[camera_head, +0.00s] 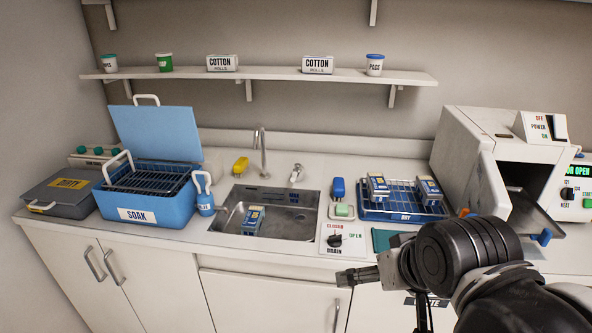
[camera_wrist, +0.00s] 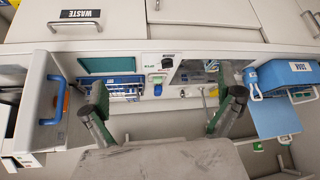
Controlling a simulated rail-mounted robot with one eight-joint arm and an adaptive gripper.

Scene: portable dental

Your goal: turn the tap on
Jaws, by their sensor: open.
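The silver tap (camera_head: 262,150) stands behind the sink (camera_head: 233,225), its curved spout upright. A small pale lever or knob (camera_head: 296,173) stands on the counter to its right. No water shows from the spout. My gripper (camera_head: 348,277) is in front of the counter, below and right of the sink, apart from the tap. In the wrist view, which is upside down, my gripper (camera_wrist: 165,100) has its two green-padded fingers wide apart with nothing between them.
A drain knob (camera_head: 335,240) is right of the sink. A blue drying rack (camera_head: 403,209) and an open autoclave (camera_head: 490,170) stand further right. A blue soak tub (camera_head: 150,205) is left. Blue-labelled packs (camera_head: 253,216) lie in the sink. A shelf (camera_head: 270,75) hangs above.

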